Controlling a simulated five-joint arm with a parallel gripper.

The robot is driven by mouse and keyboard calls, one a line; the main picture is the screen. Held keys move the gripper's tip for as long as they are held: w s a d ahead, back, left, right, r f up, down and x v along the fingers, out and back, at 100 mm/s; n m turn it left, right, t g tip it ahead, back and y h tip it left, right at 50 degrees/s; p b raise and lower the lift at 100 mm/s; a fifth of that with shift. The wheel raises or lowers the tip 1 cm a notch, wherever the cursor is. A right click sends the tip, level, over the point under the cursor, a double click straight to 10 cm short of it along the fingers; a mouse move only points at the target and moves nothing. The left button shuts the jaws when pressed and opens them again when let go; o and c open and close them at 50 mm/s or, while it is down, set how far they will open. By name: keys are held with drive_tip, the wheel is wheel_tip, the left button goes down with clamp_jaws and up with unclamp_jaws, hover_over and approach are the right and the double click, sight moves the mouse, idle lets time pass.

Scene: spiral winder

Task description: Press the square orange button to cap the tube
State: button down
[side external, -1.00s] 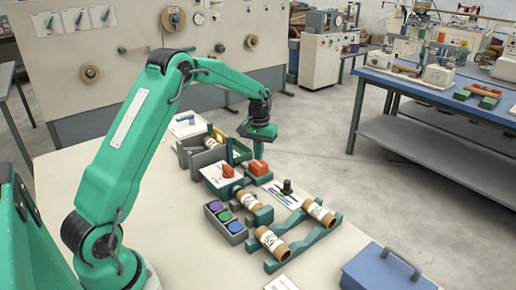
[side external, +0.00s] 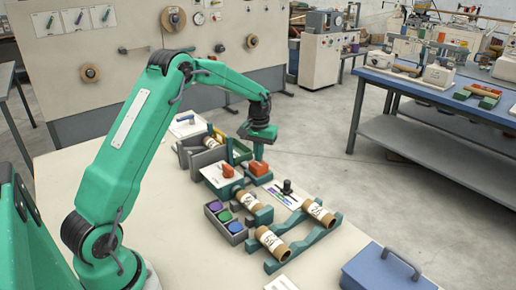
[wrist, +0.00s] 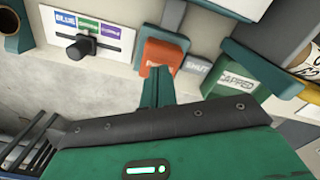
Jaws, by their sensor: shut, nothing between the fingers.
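The square orange button (side external: 257,168) sits on a dark green block; in the wrist view it (wrist: 158,54) lies just beyond my fingertips. My gripper (side external: 259,158) is shut and empty, pointing down at the button; its fingertips also show in the wrist view (wrist: 161,71). They overlap the button's near edge there; I cannot tell whether they touch it. A green sign reading CAPPED (wrist: 235,82) stands right of the button. A cardboard tube (side external: 249,203) lies in the holder in front of the button; its end details are too small to read.
Two more tubes lie on a green rack (side external: 325,230). A grey tray of coloured caps (side external: 237,227) and a blue box (side external: 388,270) are nearer the camera.

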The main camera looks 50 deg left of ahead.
sight(258, 164)
drive_tip(key=shift+f, duration=1.7)
drive_tip(key=shift+r, duration=4.1)
drive_tip(key=shift+r, duration=0.1)
